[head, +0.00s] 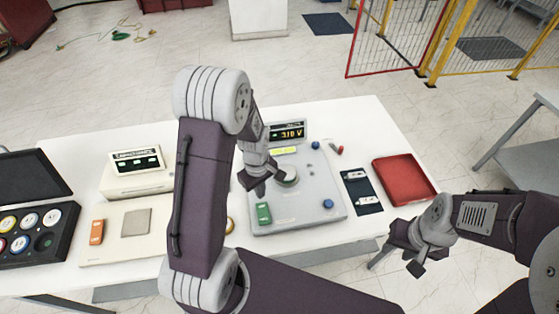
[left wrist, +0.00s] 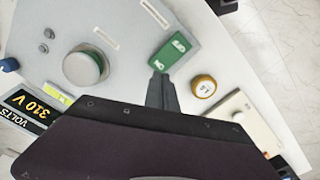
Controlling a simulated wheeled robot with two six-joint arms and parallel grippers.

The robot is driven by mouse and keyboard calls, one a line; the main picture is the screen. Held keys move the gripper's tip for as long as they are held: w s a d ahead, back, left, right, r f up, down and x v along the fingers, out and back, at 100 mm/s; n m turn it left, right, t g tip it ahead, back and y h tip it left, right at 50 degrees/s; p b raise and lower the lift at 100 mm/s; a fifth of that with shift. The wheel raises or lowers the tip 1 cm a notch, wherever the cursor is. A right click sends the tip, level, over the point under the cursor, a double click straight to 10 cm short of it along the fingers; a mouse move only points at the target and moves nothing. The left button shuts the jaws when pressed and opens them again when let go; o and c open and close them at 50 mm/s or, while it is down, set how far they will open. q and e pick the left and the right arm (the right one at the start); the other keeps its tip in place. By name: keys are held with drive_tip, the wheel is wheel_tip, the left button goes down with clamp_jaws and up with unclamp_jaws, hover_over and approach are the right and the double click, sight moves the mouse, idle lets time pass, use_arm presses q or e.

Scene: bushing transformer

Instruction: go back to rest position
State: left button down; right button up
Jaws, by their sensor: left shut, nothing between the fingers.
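My left gripper (head: 258,188) hangs over the grey test panel (head: 300,215), left of its round grey knob. In the left wrist view its fingertips (left wrist: 158,78) are together, with nothing between them, beside the panel's green switch (left wrist: 172,52). The knob (left wrist: 86,66) stands apart from the fingers. The green switch also shows in the head view (head: 263,213). My right gripper (head: 414,264) is off the table's front right edge, with nothing visible in it; its finger gap is too small to tell.
A red tray (head: 404,180) and a dark blue mat (head: 361,192) lie right of the panel. A yellow-rimmed round piece (left wrist: 204,86) lies beside the panel. A white meter (head: 137,174) and black case (head: 38,238) are at left.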

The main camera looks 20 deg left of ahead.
use_arm(q)
drive_tip(key=shift+f, duration=0.15)
drive_tip(key=s+d+m+t+b, duration=0.1)
drive_tip(key=s+d+m+b, duration=0.4)
drive_tip(key=s+m+b, duration=0.3)
drive_tip(key=m+b, duration=0.1)
drive_tip(key=m, duration=0.3)
drive_tip(key=shift+f+b, duration=0.3)
drive_tip(key=shift+f, duration=0.1)
